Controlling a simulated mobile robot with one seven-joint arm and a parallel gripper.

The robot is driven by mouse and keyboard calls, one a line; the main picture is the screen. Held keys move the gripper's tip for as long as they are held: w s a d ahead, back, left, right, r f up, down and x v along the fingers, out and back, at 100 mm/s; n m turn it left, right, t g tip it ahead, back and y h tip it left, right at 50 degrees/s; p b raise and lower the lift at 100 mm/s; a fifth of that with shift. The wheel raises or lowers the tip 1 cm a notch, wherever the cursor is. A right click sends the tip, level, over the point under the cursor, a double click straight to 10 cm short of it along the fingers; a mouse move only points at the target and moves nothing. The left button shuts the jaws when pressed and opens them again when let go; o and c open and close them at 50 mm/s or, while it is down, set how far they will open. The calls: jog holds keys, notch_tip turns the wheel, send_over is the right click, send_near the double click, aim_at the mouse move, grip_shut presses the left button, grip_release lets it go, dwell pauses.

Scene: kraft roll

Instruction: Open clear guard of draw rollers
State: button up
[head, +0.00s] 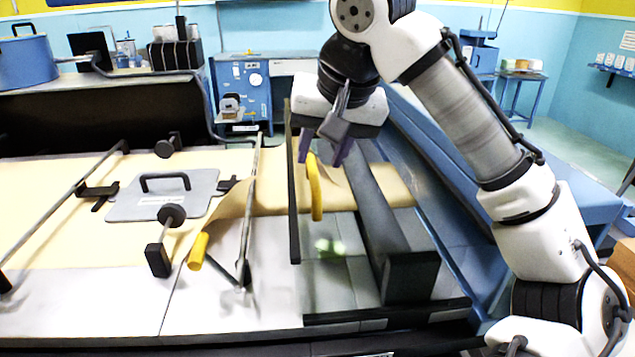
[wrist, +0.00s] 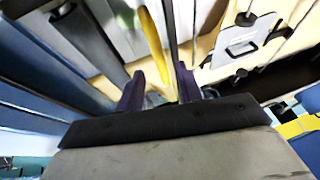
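The clear guard (head: 340,275) looks like a see-through panel over the grey bed, between a thin dark upright bar and a thick dark beam. A yellow bar handle (head: 315,187) stands at its left side; it also shows in the wrist view (wrist: 154,45). My gripper (head: 322,152) points down at the handle's far end. Its two purple fingers are apart, and in the wrist view (wrist: 160,88) the handle lies between their lines. I cannot tell whether the fingers reach around it or touch it. The draw rollers are not clearly visible.
A grey plate with a black handle (head: 165,194) lies on the kraft paper (head: 60,220) at left. A second yellow grip (head: 198,251) sits on a rod in front. The thick dark beam (head: 385,220) runs close right of the handle. Blue machine sides lie beyond it.

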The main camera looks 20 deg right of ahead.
aim_at(315, 171)
jog(key=shift+b+x, duration=0.7)
jog(key=shift+x, duration=0.9)
grip_shut()
